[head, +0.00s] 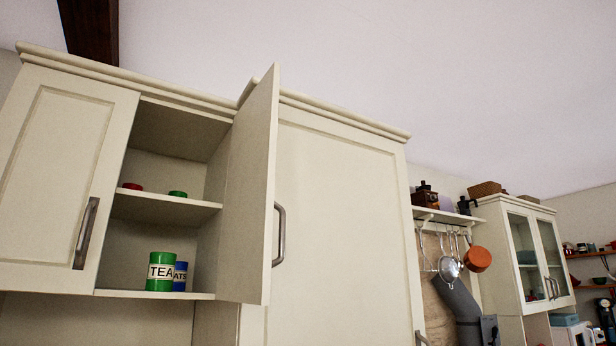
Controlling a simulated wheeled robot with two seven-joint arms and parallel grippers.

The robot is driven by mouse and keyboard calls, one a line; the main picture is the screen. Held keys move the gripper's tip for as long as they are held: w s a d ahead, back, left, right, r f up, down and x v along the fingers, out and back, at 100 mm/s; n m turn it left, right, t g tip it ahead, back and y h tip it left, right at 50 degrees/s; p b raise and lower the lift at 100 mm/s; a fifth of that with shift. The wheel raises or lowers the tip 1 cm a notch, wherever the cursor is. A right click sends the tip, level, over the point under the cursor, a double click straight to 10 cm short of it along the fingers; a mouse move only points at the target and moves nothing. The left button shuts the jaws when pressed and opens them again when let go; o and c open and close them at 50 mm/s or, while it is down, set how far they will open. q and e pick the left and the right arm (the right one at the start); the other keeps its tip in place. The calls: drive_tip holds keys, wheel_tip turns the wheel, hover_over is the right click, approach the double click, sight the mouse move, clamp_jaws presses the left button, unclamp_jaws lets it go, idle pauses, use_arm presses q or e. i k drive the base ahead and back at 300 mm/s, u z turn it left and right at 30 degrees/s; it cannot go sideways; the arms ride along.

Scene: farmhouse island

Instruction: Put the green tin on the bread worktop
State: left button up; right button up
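A green tin (160,272) with a white label reading TEA stands upright on the lower shelf of an open wall cupboard. A blue tin (181,276), its label partly hidden with "ATS" showing, stands right behind and beside it. On the shelf above, the tops of a red thing (132,186) and a green thing (178,194) show; their lower parts are hidden by the shelf edge. Neither of my grippers is in view. The bread worktop cannot be made out in this view.
The cupboard's right door (252,190) stands open, jutting toward me. The left door (62,180) is shut. A tall shut cupboard (340,220) stands to the right. Farther right are hanging pans (477,259), a small shelf (447,215) and a glass-fronted cabinet (530,257).

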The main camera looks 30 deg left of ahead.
sight(160, 276)
drive_tip(key=z, duration=0.8)
drive_tip(key=i, duration=1.7)
drive_tip(key=u, duration=3.4)
